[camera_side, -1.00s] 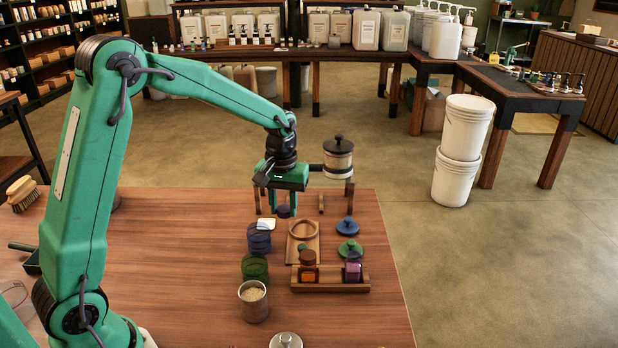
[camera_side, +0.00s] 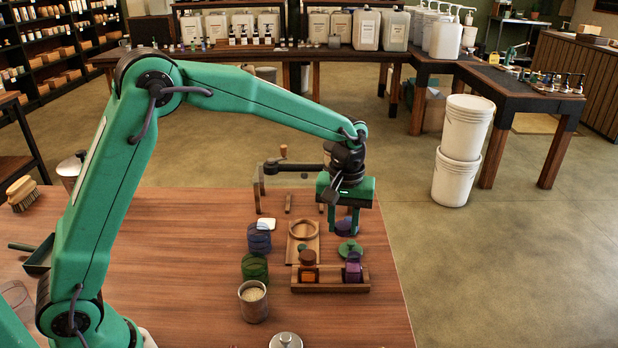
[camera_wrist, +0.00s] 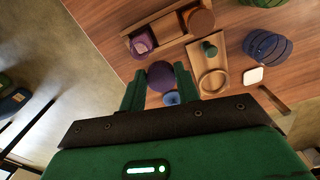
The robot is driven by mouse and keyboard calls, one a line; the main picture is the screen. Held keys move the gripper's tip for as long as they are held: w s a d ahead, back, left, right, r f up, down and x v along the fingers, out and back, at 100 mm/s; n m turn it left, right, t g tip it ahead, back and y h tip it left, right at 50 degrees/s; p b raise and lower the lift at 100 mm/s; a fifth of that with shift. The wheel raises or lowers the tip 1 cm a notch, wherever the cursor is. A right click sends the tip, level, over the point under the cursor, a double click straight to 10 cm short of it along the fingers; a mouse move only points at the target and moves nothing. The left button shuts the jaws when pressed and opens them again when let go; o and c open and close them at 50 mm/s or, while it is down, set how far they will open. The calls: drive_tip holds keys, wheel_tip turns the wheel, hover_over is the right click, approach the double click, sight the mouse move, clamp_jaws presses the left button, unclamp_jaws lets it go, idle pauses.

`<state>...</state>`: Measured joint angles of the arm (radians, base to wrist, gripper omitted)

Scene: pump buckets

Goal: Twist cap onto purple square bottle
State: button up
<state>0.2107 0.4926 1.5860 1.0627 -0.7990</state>
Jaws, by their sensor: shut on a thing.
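My gripper (camera_side: 345,224) is shut on a round dark purple cap (camera_wrist: 161,75), which shows between the green fingers in the wrist view. In the side view the gripper hangs above the back right of the table, behind the bottles. The purple square bottle (camera_side: 353,271) stands upright at the right end of a wooden holder (camera_side: 330,287), nearer the side camera than my gripper. It also shows in the wrist view (camera_wrist: 143,42), up and left of the held cap. The cap and bottle are apart.
An amber bottle (camera_side: 308,272) shares the holder. A wooden tray (camera_side: 303,227), blue jar (camera_side: 259,238) and green jar (camera_side: 254,268) stand left. The table's right edge is close.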

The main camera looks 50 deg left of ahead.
sight(354, 258)
drive_tip(key=d, duration=0.3)
drive_tip(key=shift+d+r, duration=0.15)
drive_tip(key=shift+d, duration=0.2)
drive_tip(key=shift+f, duration=0.2)
drive_tip(key=shift+f, duration=1.7)
drive_tip(key=shift+f, duration=1.2)
idle(1.8)
drive_tip(key=o, duration=1)
drive_tip(key=shift+c, duration=0.9)
